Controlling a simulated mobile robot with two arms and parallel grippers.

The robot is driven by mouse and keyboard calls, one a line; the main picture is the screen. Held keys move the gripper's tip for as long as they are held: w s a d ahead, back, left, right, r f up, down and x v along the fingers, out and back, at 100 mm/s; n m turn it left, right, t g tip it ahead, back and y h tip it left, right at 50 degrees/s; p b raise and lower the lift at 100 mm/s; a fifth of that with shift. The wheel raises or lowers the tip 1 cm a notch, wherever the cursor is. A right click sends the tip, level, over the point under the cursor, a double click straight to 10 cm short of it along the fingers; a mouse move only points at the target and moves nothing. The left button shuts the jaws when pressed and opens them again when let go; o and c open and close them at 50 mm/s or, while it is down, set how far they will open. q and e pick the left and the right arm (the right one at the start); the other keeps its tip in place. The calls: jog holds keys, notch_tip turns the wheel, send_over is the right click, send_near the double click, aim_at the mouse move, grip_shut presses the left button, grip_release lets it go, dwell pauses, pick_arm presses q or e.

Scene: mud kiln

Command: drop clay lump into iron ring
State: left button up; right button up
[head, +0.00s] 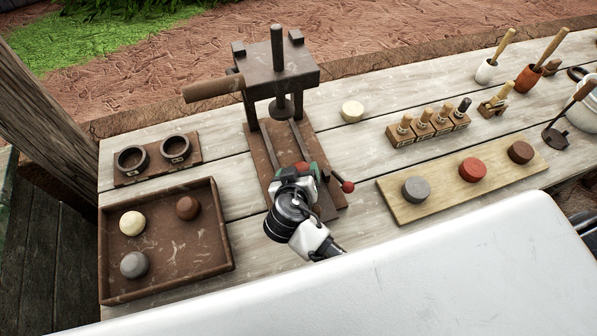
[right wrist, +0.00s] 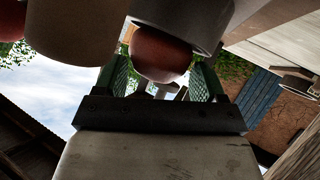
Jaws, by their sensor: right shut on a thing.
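My right gripper (head: 306,169) is over the base of the press (head: 280,150). In the right wrist view its green fingers (right wrist: 165,82) are shut on a reddish clay lump (right wrist: 160,55). Only a little of the red lump shows in the head view. A dark, round-edged thing (right wrist: 185,12), perhaps an iron ring, lies against the lump in the wrist view; I cannot tell whether the lump is inside it. Two dark iron rings (head: 131,160) (head: 175,148) sit in a wooden holder at the left. My left gripper is not in view.
A brown tray (head: 165,293) holds cream, brown and grey lumps. The press has a wooden handle (head: 212,88) and a red-knobbed lever (head: 347,186) close beside my gripper. A board (head: 440,200) with discs and a stamp rack (head: 428,130) stand at the right.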

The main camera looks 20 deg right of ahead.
jog(key=o, duration=1.1)
jog(key=shift+s+f, duration=0.1)
jog(key=shift+s+a, duration=0.15)
jog(key=shift+s, duration=0.05)
jog(key=b+v, duration=0.2)
jog(key=v, duration=0.8)
jog(key=shift+r, duration=0.35)
jog(key=shift+s+a, duration=0.1)
jog(key=shift+a, duration=0.05)
